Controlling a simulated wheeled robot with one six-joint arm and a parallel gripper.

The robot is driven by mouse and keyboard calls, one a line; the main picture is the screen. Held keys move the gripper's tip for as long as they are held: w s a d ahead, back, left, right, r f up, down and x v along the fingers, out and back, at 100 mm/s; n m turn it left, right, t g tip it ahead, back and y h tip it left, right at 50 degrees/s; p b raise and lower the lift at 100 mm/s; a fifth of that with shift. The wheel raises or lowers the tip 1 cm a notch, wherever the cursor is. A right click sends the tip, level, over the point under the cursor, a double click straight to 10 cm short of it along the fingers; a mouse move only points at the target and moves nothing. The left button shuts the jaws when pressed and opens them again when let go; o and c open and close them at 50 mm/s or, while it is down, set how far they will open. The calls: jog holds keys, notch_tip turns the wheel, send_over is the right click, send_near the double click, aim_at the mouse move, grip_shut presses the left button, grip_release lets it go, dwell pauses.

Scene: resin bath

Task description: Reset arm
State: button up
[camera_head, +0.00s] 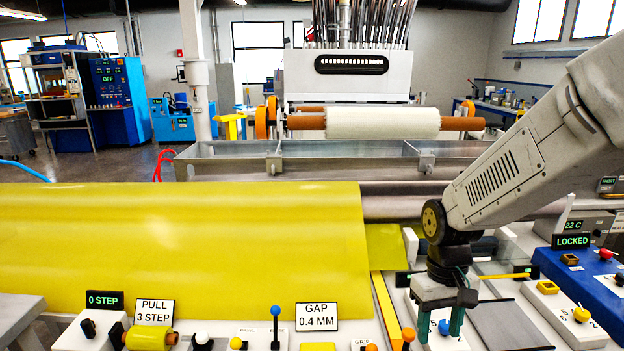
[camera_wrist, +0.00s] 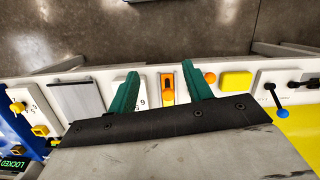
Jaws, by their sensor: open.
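My gripper (camera_head: 440,330) points down over the control panel at the lower right of the head view. Its two dark green fingers are apart, and nothing is held between them. In the head view a blue knob (camera_head: 443,327) shows between the fingers. In the wrist view the open gripper (camera_wrist: 160,72) frames an orange control (camera_wrist: 168,88) on the white panel. The gap between fingertips and panel is hard to judge. My arm comes in from the right edge of the head view.
A yellow sheet (camera_head: 180,240) covers the left and middle. Small levers and knobs line the front edge, with signs "GAP 0.4 MM" (camera_head: 316,317) and "PULL 3 STEP" (camera_head: 154,313). A blue box with a "LOCKED" display (camera_head: 571,241) stands right. A metal trough (camera_head: 230,165) lies behind.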

jog(key=s+d+r+m+t, duration=0.1)
jog(key=s+d+r+t, duration=0.1)
jog(key=s+r, duration=1.2)
jog(key=shift+s+r+m+t, duration=0.35)
jog(key=shift+s+t, duration=0.45)
jog(key=shift+s, duration=0.55)
jog(key=shift+d, duration=0.1)
